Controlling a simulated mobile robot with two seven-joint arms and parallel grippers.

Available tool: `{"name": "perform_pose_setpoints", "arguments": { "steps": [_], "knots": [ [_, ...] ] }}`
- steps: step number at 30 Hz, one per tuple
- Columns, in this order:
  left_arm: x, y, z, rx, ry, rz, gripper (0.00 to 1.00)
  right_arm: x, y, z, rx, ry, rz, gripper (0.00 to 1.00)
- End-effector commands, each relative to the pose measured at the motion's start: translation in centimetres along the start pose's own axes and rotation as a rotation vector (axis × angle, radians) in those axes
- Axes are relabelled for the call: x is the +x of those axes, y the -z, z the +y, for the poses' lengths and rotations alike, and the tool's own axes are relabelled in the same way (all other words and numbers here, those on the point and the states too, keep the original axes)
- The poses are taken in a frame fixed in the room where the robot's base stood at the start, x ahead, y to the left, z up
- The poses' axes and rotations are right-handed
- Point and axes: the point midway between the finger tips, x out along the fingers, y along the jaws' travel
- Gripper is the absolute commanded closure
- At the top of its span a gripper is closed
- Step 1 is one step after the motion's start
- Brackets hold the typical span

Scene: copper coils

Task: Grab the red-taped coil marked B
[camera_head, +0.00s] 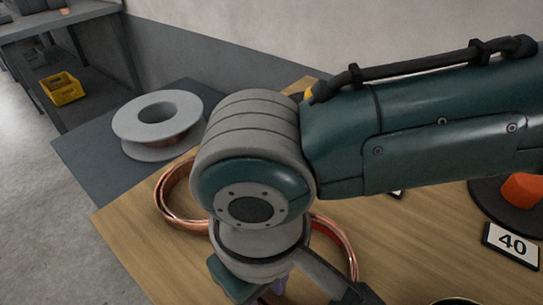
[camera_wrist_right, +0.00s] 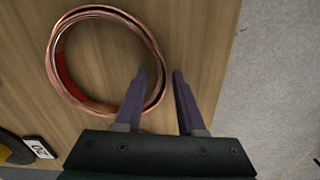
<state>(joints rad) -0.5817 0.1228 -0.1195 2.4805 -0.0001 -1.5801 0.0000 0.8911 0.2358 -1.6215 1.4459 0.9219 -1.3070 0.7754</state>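A copper coil with a red tape band lies flat on the wooden table. In the right wrist view this red-taped coil (camera_wrist_right: 52,62) fills the upper left, its tape at its left side. In the head view the red-taped coil (camera_head: 350,254) is partly hidden behind my right wrist. No letter B is readable. My right gripper (camera_wrist_right: 159,73) is open, its purple fingers apart at the coil's right rim, one toward the inside and one outside. I cannot tell their height above the table. My left gripper is not in view.
Another copper coil (camera_head: 170,208) lies left of my wrist. A grey spool (camera_head: 158,112) stands on a dark surface behind. A card reading 40 (camera_head: 511,244) and a dark disc with an orange piece (camera_head: 523,190) are at right. A number card (camera_wrist_right: 40,147) lies near the red-taped coil.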

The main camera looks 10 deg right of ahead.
Motion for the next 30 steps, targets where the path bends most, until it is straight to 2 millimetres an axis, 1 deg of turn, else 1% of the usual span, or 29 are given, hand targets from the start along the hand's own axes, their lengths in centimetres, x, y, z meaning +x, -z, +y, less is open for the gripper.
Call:
{"name": "perform_pose_setpoints", "arguments": {
  "steps": [1,9,10,30],
  "knots": [
    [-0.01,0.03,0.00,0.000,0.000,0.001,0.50,-0.01,0.00,0.00,0.000,0.000,0.000,0.68],
    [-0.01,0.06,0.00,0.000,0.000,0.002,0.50,-0.03,0.00,0.01,0.001,0.000,0.000,0.99],
    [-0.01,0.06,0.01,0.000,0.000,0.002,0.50,-0.03,0.00,0.02,0.001,0.000,0.000,1.00],
    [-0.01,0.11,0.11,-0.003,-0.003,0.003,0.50,-0.04,0.00,0.02,0.001,0.000,0.000,1.00]
  ]
}}
